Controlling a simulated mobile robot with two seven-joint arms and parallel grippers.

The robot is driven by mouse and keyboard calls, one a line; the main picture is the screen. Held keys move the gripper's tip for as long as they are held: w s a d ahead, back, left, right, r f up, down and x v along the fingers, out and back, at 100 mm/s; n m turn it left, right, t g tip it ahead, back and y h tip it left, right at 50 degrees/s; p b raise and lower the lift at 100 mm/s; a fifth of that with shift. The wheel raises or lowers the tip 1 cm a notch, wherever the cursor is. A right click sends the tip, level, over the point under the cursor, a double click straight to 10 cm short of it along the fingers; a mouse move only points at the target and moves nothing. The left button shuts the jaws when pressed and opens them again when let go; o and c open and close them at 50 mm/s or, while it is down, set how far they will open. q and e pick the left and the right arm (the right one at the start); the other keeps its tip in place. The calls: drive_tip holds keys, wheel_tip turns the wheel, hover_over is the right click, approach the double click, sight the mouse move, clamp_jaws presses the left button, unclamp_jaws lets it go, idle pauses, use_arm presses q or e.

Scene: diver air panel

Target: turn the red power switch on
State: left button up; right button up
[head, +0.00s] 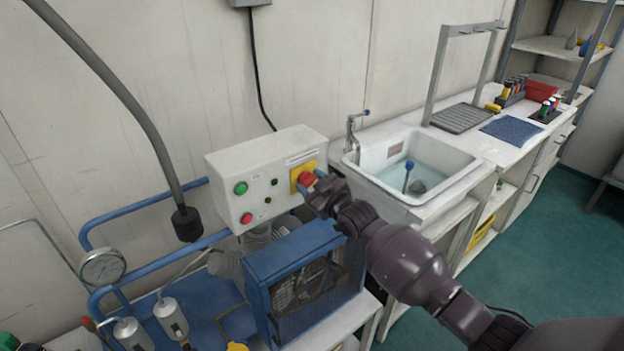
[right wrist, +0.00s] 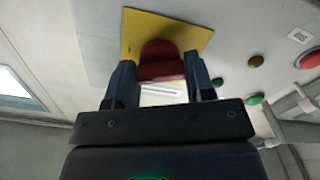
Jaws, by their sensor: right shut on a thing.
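The red power switch (head: 306,180) is a red knob on a yellow square plate at the right end of the white control box's front. My right gripper (head: 313,188) is at the switch in the head view, its arm coming in from the lower right. In the right wrist view, the red switch (right wrist: 161,62) sits between the two blue-grey fingers of my right gripper (right wrist: 160,80), in front of the yellow plate (right wrist: 190,35). The fingers are shut on the knob. The fingers partly hide the switch in the head view. My left gripper is not in view.
The white control box (head: 222,178) also carries a green button (head: 241,188) and a red button (head: 247,218). A blue-framed fan guard (head: 262,290) stands just below. A white sink (head: 440,170) is to the right. A grey hose (head: 130,100) hangs at the left.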

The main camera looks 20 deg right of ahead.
drive_tip(key=m+p, duration=0.1)
drive_tip(key=m, duration=0.3)
drive_tip(key=shift+m, duration=0.4)
idle(0.4)
drive_tip(key=o, duration=0.9)
drive_tip(key=v, duration=1)
drive_tip(key=shift+s+d, duration=0.15)
drive_tip(key=shift+s, duration=0.25)
